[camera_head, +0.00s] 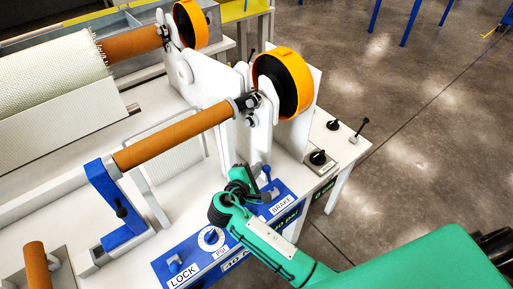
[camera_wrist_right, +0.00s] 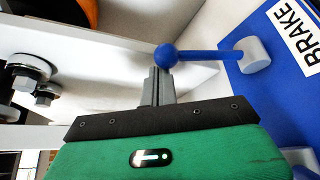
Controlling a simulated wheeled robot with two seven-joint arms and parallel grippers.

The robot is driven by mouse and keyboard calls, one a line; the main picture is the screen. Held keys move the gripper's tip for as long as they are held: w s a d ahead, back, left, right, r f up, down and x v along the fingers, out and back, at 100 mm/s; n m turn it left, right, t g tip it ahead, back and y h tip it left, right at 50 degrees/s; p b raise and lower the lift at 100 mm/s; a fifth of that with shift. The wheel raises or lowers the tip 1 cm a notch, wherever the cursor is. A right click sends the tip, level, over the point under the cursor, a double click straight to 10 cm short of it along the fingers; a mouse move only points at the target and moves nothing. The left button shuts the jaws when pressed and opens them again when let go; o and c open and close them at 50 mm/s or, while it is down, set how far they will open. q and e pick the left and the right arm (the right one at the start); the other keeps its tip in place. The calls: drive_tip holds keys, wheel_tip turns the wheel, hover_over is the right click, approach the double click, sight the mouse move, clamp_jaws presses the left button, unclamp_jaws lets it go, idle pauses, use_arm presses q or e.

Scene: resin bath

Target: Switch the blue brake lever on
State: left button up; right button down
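The blue brake lever (camera_head: 267,171) has a round knob and stands up from the blue panel, next to the BRAKE label (camera_head: 282,204). In the right wrist view the lever (camera_wrist_right: 205,55) runs from its white pivot (camera_wrist_right: 257,56) left to the knob. My right gripper (camera_head: 245,179) is just left of the lever in the head view. In the wrist view its grey fingers (camera_wrist_right: 158,86) are together, with their tips at the knob. I cannot tell whether they touch it. Nothing shows held between them. My left gripper is out of view.
The blue panel (camera_head: 193,252) also carries a LOCK switch and a round dial. An orange-brown roller (camera_head: 173,137) and a white upright plate (camera_head: 208,84) stand behind my right gripper. A grey box with a black knob (camera_head: 319,159) sits to the right.

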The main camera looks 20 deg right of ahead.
wheel_tip(320, 180, up, 19)
drive_tip(key=shift+b, duration=0.3)
